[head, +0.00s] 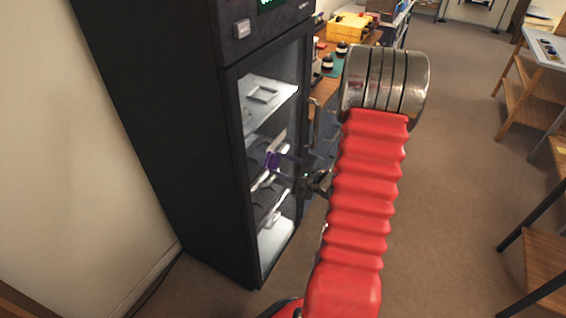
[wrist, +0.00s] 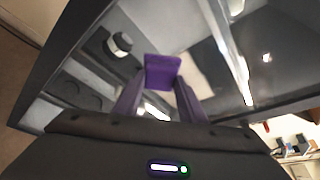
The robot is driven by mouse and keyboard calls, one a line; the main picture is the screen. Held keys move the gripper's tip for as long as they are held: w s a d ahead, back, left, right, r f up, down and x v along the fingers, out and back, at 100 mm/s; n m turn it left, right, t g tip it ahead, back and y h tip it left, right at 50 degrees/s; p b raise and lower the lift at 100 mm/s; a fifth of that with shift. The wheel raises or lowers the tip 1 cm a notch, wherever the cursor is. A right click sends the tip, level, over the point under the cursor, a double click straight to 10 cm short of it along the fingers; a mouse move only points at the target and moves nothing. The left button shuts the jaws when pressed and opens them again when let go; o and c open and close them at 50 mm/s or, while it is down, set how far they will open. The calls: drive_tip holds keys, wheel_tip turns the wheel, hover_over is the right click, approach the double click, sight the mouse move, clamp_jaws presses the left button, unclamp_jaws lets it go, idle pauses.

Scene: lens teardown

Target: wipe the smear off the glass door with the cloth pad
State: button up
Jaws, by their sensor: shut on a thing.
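The glass door (head: 272,122) is the front of a tall black cabinet, and shelves show through it. It also fills much of the wrist view (wrist: 205,75). My gripper (head: 289,168) is in front of the door at mid height, shut on a small purple cloth pad (head: 272,160). In the wrist view the pad (wrist: 162,72) sits between the two purple-looking fingers, its face towards the glass. I cannot tell whether the pad touches the glass. I cannot make out the smear for certain among the reflections and shelf items.
The black cabinet (head: 165,110) stands against a pale wall at left. A door handle (head: 312,122) is just right of the glass. A wooden bench with a yellow case (head: 348,27) stands behind. Wooden tables are at right. The carpet (head: 455,150) between is clear.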

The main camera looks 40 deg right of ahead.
drive_tip(key=shift+a, duration=0.6)
drive_tip(key=shift+s+r, duration=0.15)
drive_tip(key=shift+r, duration=0.7)
drive_tip(key=shift+d, duration=0.15)
drive_tip(key=shift+w+d+f, duration=0.1)
drive_tip(key=shift+w+d, duration=0.15)
drive_tip(key=shift+d, duration=0.6)
drive_tip(key=shift+w+d, duration=0.2)
drive_tip(key=shift+d, duration=0.6)
drive_tip(key=shift+w+d, duration=0.4)
drive_tip(key=shift+d, duration=0.4)
drive_tip(key=shift+w+d, duration=0.35)
drive_tip(key=shift+d, duration=0.4)
